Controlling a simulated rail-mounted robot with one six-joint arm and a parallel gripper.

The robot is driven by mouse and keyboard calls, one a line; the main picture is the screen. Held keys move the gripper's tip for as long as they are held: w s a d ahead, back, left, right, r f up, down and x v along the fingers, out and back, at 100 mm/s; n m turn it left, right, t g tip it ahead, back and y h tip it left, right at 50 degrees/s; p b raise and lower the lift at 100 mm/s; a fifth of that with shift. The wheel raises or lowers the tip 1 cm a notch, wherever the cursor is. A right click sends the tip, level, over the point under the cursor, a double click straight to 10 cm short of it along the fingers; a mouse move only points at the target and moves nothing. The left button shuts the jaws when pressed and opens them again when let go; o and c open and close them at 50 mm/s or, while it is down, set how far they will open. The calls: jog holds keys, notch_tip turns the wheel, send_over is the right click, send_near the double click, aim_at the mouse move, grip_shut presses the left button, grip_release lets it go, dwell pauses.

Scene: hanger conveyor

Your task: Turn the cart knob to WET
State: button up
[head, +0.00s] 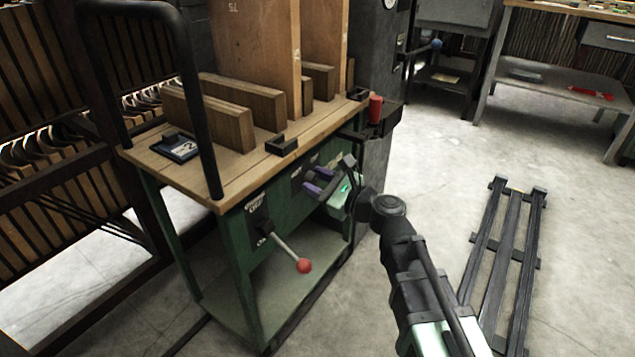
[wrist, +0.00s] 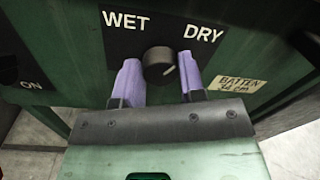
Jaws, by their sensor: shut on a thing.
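The cart knob (wrist: 159,67) is a small dark round knob on a black plate on the cart's green front panel. In the wrist view the white word WET is at its upper left and DRY at its upper right. A pale mark on the knob points right and slightly up, towards the DRY side. My gripper (wrist: 160,80) has its two purple fingers on either side of the knob and is shut on it. In the head view my gripper (head: 317,183) is at the cart's (head: 190,190) front panel, and the knob cannot be made out there.
A lever with a red ball (head: 304,265) sticks out of the panel left of my gripper. A red cylinder (head: 375,108) stands in a holder at the cart's right corner. Wooden boards (head: 222,115) stand on top. A dark slatted frame (head: 505,260) lies on the floor at right.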

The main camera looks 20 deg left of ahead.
jog(key=n, duration=0.4)
jog(key=shift+f+n, duration=0.1)
jog(key=shift+n, duration=0.2)
jog(key=n, duration=0.3)
jog(key=shift+n+b, duration=0.3)
jog(key=shift+n, duration=0.1)
jog(key=n, duration=0.4)
jog(key=shift+n, duration=2)
jog(key=o, duration=0.9)
jog(key=shift+o, duration=0.2)
jog(key=v, duration=1.1)
jog(key=shift+w+f+b, duration=0.15)
jog(key=shift+w+b, duration=0.1)
jog(key=shift+b, duration=0.15)
